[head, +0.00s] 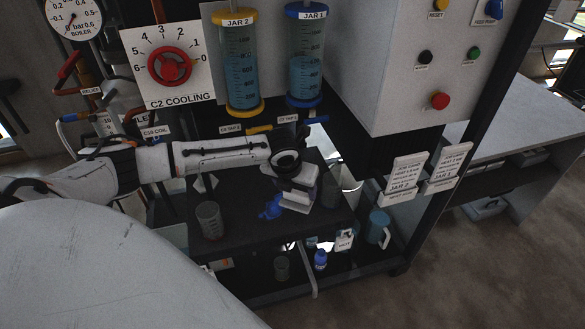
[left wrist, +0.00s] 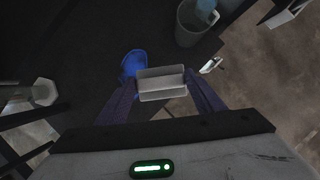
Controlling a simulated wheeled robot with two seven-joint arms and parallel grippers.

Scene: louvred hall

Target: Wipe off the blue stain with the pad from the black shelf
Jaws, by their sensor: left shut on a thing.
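The black shelf (head: 240,235) is the dark upper deck of the stand in the head view. The blue stain (head: 271,208) lies on it, just left of my left gripper (head: 297,190). In the left wrist view the stain (left wrist: 133,64) shows beyond the pad's upper left, partly hidden. The pad (left wrist: 162,88) is a pale grey block held between the two dark fingers of my left gripper, which is shut on it. I cannot tell whether the pad touches the shelf. My right gripper is in neither view.
A clear beaker (head: 209,220) stands on the shelf's left part, and another container (left wrist: 192,22) is near the pad. Jar 2 (head: 241,65) and Jar 1 (head: 305,60) hang above with taps below. A blue mug (head: 378,227) and bottle (head: 320,260) are lower down.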

